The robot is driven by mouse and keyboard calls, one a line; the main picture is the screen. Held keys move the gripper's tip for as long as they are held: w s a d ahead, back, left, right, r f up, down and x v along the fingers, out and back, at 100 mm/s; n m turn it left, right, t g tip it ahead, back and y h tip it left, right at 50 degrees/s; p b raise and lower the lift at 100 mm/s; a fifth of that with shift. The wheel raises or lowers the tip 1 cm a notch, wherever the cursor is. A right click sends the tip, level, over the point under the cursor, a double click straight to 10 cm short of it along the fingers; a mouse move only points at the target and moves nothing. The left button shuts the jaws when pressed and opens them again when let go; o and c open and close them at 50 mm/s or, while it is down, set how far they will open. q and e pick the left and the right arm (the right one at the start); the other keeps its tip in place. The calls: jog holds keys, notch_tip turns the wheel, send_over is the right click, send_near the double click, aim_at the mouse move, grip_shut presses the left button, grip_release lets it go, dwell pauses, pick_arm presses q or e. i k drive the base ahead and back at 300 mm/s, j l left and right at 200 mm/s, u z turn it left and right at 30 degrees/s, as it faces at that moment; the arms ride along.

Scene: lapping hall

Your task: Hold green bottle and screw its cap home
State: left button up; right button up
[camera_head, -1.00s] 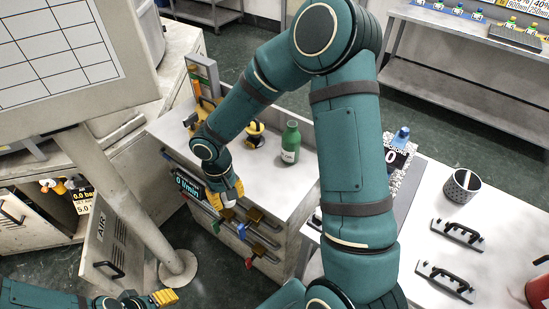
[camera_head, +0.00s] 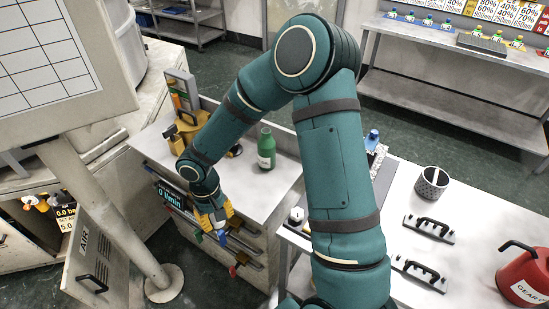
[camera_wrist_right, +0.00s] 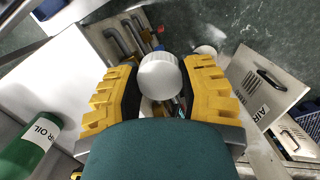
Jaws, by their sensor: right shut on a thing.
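The green bottle (camera_head: 266,151) stands upright on the light bench top, with a white label and no cap on its neck. Part of it also shows at the lower left of the right wrist view (camera_wrist_right: 32,148). My right gripper (camera_head: 219,225) is shut on a white round cap, seen clearly between the yellow fingers in the right wrist view (camera_wrist_right: 160,77). The gripper hangs off the bench's front side, above the drawer handles and apart from the bottle. My left gripper is out of view.
A yellow device (camera_head: 186,128) stands on the bench left of the bottle, and a smaller black and yellow item is partly hidden by my arm. A grey post (camera_head: 105,215) rises at the left. A perforated cup (camera_head: 432,183) and red can (camera_head: 524,279) are on the right table.

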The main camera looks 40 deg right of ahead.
aim_at(266, 145)
jog(key=k, duration=1.05)
jog(key=z, duration=2.25)
jog(key=j, duration=1.65)
jog(key=k+z, duration=0.05)
